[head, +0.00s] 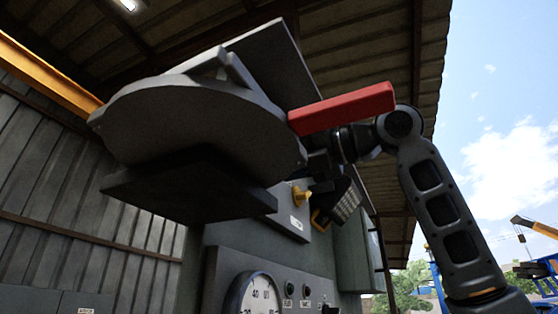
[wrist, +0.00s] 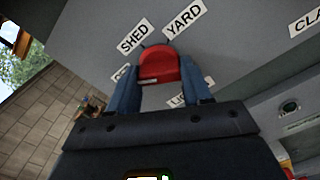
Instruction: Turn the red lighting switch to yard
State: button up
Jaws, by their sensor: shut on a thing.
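The red lighting switch (wrist: 158,66) shows in the wrist view on a grey panel. Its rounded red top lies just below the labels SHED (wrist: 133,39) and YARD (wrist: 184,19). My gripper (wrist: 160,76) has its two blue fingers on either side of the switch and is shut on it. Which label the switch points to I cannot tell. Two lower labels are partly hidden by the fingers. In the head view the switch is hidden; my arm reaches in from the right behind a red bar (head: 342,109).
A large grey rounded body (head: 200,120) fills the upper left of the head view. Below are a yellow knob (head: 302,196) and a round gauge (head: 257,297) on the grey panel. A label starting CLA (wrist: 306,22) and a dark button (wrist: 289,107) are at right in the wrist view.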

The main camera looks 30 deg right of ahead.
jog(key=m+p, duration=0.2)
jog(key=m, duration=2.1)
jog(key=shift+m, duration=0.4)
dwell(0.4)
jog(key=o, duration=1.1)
jog(key=shift+c, duration=0.2)
jog(key=shift+d, duration=0.1)
